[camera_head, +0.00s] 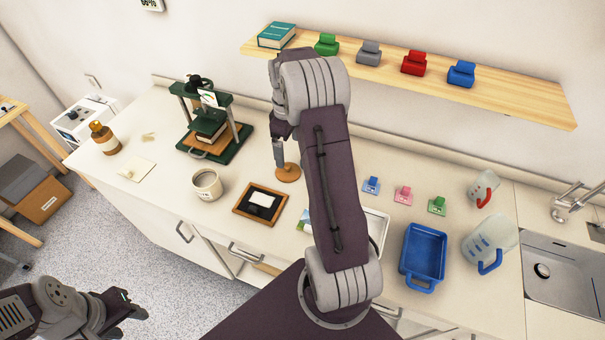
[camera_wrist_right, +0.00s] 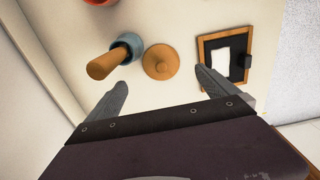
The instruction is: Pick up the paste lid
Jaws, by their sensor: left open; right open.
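The paste lid appears to be a round, light-brown wooden disc with a small knob (camera_head: 288,173), lying on the counter below my right gripper. In the right wrist view the lid (camera_wrist_right: 160,62) lies just beyond the space between the two fingertips. My right gripper (camera_head: 279,158) is open and empty above the lid; its spread fingers also show in the right wrist view (camera_wrist_right: 161,80). Beside the lid stands a blue-grey pot (camera_wrist_right: 129,42) with a thick wooden handle (camera_wrist_right: 108,63) leaning out. My right arm hides this pot in the head view. My left gripper (camera_head: 128,306) is open and empty at the lower left, away from the counter.
A shelf (camera_head: 520,98) runs above.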

